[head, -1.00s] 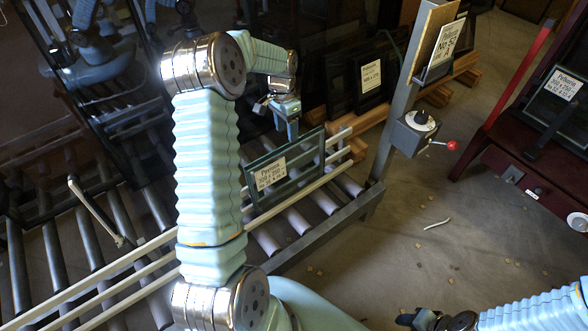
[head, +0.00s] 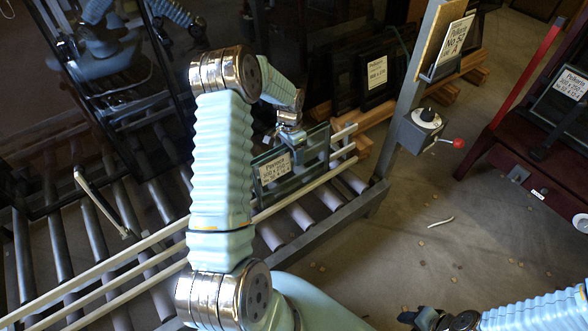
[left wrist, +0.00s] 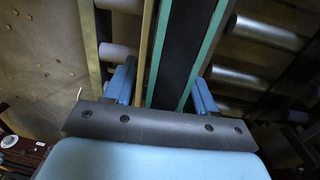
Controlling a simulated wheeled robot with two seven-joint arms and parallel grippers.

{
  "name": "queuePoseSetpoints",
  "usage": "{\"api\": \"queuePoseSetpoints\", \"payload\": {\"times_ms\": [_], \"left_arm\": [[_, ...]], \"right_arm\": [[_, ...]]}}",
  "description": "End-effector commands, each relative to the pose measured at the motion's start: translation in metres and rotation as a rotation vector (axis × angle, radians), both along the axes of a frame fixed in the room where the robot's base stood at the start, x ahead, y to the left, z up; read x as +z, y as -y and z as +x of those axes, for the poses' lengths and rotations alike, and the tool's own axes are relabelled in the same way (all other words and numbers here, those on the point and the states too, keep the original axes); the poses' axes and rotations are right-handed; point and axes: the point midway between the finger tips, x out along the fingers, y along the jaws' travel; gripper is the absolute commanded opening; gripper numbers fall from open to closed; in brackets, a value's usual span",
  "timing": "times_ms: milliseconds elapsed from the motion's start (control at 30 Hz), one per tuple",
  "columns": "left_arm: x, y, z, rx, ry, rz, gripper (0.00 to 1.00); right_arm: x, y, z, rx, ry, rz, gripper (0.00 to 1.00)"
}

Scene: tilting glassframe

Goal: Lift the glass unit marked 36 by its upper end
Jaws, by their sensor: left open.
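The glass unit (head: 312,152) stands on edge on the roller conveyor, leaning against pale rails. Its white label is too small to read surely as 36. My left gripper (head: 290,137) is over its upper edge, with the fingers partly hidden by my own arm and the gripper body. In the left wrist view the unit (left wrist: 178,60) shows as a dark core between teal glass edges. The open fingers of my left gripper (left wrist: 163,88) stand on either side of it, with a gap visible on each side. My right gripper (head: 428,318) is low at the bottom, far from the unit; its jaw state is unclear.
A grey post (head: 405,110) with a labelled panel stands right of the unit. A control box (head: 420,130) with a red-knobbed lever is fixed to it. Dark framed panes (head: 375,75) lean behind. A dark red rack (head: 520,170) stands at right. The floor between is mostly clear.

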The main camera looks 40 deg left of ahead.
Motion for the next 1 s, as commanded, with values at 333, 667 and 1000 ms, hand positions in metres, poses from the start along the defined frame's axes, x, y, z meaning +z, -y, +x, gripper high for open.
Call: {"api": "queuePoseSetpoints", "payload": {"times_ms": [333, 667, 1000], "left_arm": [[0.0005, 0.0000, 0.0001, 0.000, 0.000, 0.000, 0.08], [0.0006, -0.0002, 0.0003, 0.000, 0.001, 0.000, 0.00], [0.0008, -0.0003, 0.0003, 0.000, 0.001, 0.001, 0.00]], "right_arm": [[0.0000, 0.0001, -0.0001, 0.000, 0.000, 0.000, 0.43], [0.0000, 0.0000, 0.0000, 0.000, 0.000, 0.000, 0.43], [0.0000, 0.0001, 0.0000, 0.000, 0.000, 0.000, 0.43]]}}
